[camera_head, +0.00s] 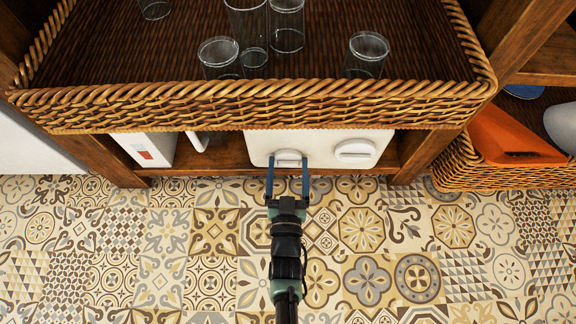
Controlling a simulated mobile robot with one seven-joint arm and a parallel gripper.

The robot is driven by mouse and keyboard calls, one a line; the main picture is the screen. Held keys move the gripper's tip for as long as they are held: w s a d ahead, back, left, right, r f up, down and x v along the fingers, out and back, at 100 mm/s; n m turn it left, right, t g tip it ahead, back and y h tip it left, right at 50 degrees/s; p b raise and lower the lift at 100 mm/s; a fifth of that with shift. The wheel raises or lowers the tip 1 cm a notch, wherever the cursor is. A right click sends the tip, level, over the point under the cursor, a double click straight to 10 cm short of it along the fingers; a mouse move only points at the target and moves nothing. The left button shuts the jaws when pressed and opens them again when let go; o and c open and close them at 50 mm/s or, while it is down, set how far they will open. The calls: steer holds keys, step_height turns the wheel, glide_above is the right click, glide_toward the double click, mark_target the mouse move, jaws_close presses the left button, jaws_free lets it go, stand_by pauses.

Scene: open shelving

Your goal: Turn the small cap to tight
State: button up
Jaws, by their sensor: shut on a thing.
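A white container (320,140) stands on the low wooden shelf under the wicker tray, and two round white caps show on its front. The small cap (289,157) is on the left, and the larger cap (356,151) is on the right, with a ridge across it. My gripper (288,176) reaches up from the bottom of the picture. Its two blue fingers are shut on the small cap, one on each side. The fingers partly cover the cap's edges. I cannot tell from this view how tight the cap is.
A wicker tray (260,107) overhangs the container closely and holds several clear glasses (286,28). A white box (146,150) stands left on the shelf. A wooden post (424,156) is to the right, beside a wicker basket with an orange item (510,138). The tiled floor (180,260) in front is clear.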

steer(key=o, duration=1.1)
steer(key=shift+s+p, duration=0.4)
steer(key=shift+s, duration=0.1)
steer(key=s+p, duration=0.1)
steer(key=s, duration=0.3)
steer(key=s+p, duration=0.2)
steer(key=s, duration=0.2)
steer(key=s+p, duration=0.1)
steer(key=s, duration=0.3)
steer(key=shift+a+p, duration=0.25)
steer(key=shift+p, duration=0.15)
